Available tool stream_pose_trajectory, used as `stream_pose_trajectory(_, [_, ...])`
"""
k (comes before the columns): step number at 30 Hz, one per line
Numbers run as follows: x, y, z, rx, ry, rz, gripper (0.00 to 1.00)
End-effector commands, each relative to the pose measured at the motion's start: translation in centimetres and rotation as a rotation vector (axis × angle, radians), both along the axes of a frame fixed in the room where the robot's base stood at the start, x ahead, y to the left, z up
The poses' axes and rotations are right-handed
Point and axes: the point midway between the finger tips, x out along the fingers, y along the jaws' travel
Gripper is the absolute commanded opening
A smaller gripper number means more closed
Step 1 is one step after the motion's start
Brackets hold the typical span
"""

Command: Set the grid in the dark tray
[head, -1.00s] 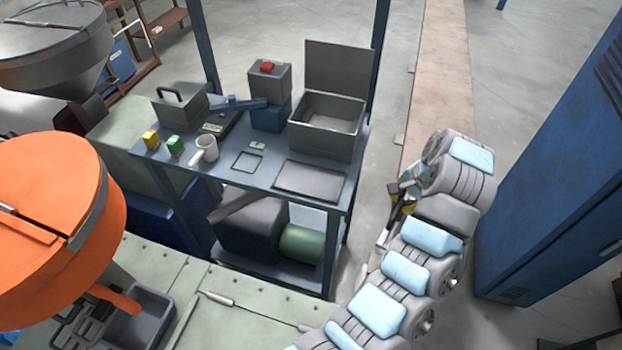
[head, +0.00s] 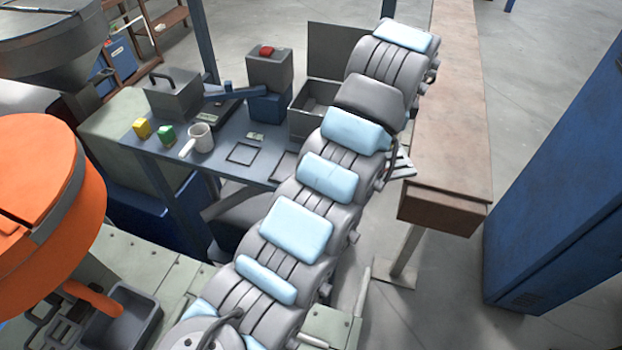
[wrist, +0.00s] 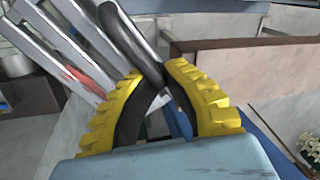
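A pale grey slatted grid (wrist: 62,48) with a dark curved bar shows at the upper left of the wrist view. My gripper (wrist: 153,84) has its yellow-backed fingers closed together at the tips on this bar. In the head view, the grid's slats (head: 402,166) stick out to the right of my arm, over the floor beside the bench. My arm hides the gripper there. A flat, dark-rimmed tray (head: 284,167) lies on the blue bench, its right part hidden behind my arm. I cannot tell for sure that this is the dark tray.
The bench (head: 222,168) also bears a white mug (head: 201,138), yellow and green blocks, a thin square frame (head: 242,153) and an open grey box (head: 305,120), partly behind my arm. A brown beam (head: 445,190) runs to the right. A blue cabinet (head: 560,180) stands further right.

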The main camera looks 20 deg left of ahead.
Motion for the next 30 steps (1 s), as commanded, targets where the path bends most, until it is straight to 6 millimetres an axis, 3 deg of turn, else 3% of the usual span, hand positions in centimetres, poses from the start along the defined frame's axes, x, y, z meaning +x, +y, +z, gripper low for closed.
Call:
stream_pose_trajectory(1, [-0.4, 1.1, -0.1, 0.005, -0.003, -0.028, 0.00])
stream_pose_trajectory(15, [-5.2, 7.1, 0.0, 0.002, 0.003, -0.367, 0.00])
stream_pose_trajectory(24, [-8.7, 9.6, -0.9, 0.000, 0.008, -0.557, 0.00])
stream_pose_trajectory(30, [-9.9, 10.2, -1.2, -0.001, 0.009, -0.619, 0.00])
